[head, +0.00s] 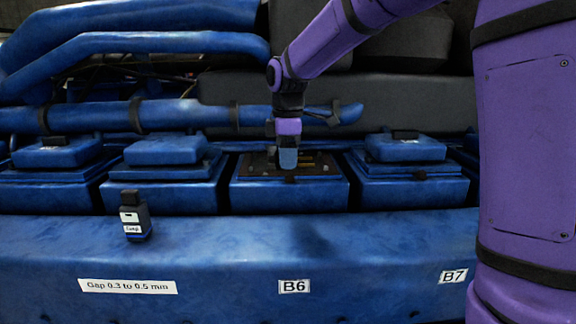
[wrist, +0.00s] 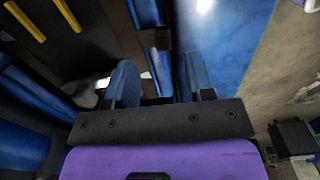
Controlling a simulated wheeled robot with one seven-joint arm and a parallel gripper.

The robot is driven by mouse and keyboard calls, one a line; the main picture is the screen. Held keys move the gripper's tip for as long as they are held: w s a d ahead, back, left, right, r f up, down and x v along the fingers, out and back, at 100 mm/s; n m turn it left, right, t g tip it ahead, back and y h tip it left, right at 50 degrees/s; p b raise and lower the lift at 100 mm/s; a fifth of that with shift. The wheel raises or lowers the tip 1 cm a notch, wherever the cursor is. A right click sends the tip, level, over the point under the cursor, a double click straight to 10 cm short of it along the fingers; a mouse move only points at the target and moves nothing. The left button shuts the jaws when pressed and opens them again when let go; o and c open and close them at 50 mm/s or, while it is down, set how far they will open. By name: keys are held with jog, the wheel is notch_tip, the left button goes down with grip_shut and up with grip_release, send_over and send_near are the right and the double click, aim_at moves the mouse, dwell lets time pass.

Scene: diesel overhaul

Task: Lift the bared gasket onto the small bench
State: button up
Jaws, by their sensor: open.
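The bared cylinder head (head: 290,195) above the B6 label has no blue cover, and dark brown parts with brassy bits show on its top. A thin dark brown rim (wrist: 122,25) with a small tab shows in the wrist view; it looks like the gasket's edge. My gripper (head: 287,160) points down over this opening in the head view. In the wrist view my gripper (wrist: 158,78) is open, its two blue fingers apart, with the tabbed brown edge in line with the gap. I cannot tell whether a finger touches it. I cannot make out the small bench.
Covered blue heads stand left (head: 165,165) and right (head: 405,165) of the bared one. A small black labelled block (head: 134,215) stands on the blue front ledge (head: 220,250). A blue pipe (head: 180,113) runs behind. A dark box (wrist: 293,138) is at right in the wrist view.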

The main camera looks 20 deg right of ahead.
aim_at(288, 174)
jog(key=shift+s+f, duration=0.2)
jog(key=shift+f, duration=1.75)
jog(key=shift+c, duration=0.5)
grip_shut()
jog(key=shift+r, duration=0.1)
